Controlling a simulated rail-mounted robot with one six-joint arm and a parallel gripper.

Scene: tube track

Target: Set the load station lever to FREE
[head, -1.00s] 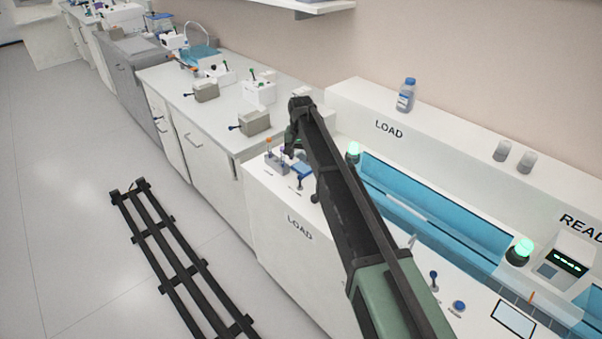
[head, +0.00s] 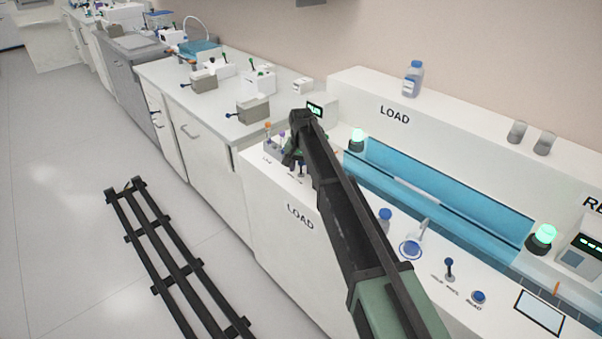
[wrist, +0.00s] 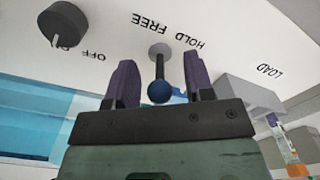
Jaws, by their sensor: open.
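The load station lever, a short stem with a blue ball knob (wrist: 160,91), stands on the white panel in the wrist view. The words FREE and HOLD appear upside down beside its base, FREE to the left and HOLD to the right. My gripper (wrist: 161,82) is open, with one dark finger on each side of the knob and visible gaps between. I cannot tell clearly which word the lever leans toward. In the head view my gripper (head: 292,155) is low over the load station's left end.
A dark rotary knob (wrist: 62,23) marked OFF is left of the lever in the wrist view. A grey block (wrist: 251,95) and capped tubes stand to the right. Tubes (head: 268,132) also show beside my gripper in the head view. A green lamp (head: 357,139) is nearby.

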